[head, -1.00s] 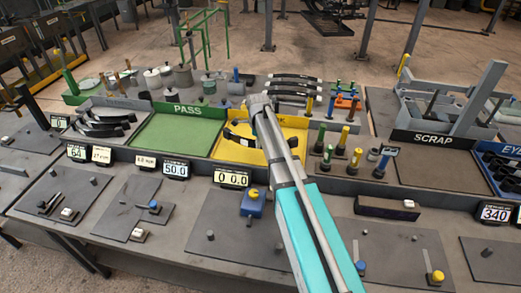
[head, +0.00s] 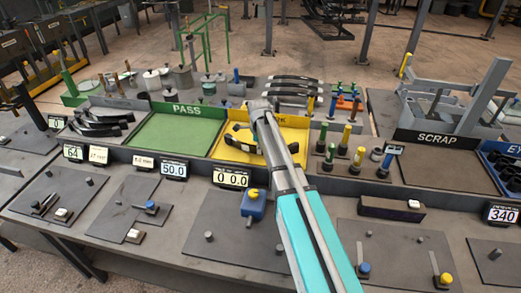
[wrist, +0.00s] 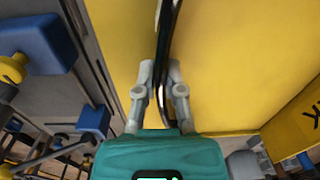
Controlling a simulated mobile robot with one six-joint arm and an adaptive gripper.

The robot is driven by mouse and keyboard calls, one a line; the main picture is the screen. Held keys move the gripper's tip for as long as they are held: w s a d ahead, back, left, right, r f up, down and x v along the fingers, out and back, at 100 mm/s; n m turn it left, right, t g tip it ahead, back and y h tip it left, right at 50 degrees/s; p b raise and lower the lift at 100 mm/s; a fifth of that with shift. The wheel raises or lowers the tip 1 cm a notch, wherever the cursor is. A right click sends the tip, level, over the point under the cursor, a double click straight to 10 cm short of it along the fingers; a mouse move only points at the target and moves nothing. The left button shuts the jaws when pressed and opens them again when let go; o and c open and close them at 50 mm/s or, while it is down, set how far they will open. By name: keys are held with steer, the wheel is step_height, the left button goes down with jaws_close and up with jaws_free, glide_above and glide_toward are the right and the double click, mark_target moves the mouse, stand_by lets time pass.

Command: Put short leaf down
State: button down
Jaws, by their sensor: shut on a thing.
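A dark, thin curved leaf (wrist: 166,32) stands edge-on between the fingers of my gripper (wrist: 161,82) in the wrist view. The gripper is shut on it, over the yellow tray (wrist: 225,60). In the head view, the yellow tray (head: 292,133) is right of the green PASS tray; its label is partly covered by my arm. A black curved piece (head: 242,142) shows at the tray beside my arm; I cannot tell whether it is the held leaf. My arm hides the fingers there. I cannot tell whether the held leaf touches the tray floor.
The green PASS tray (head: 178,133) is empty. A grey bin with several black leaves (head: 98,123) is at the left. More long leaves (head: 297,84) lie on a rack behind the yellow tray. Upright pegs (head: 343,142) stand to its right, before the SCRAP tray (head: 440,162).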

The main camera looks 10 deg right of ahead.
steer(key=shift+f, duration=0.1)
steer(key=c, duration=1.2)
jaws_free()
steer(key=o, duration=0.5)
steer(key=shift+c, duration=0.2)
step_height(320, 180, up, 12)
steer(key=p, duration=1.2)
steer(key=shift+s, duration=0.15)
steer(key=shift+s, duration=0.1)
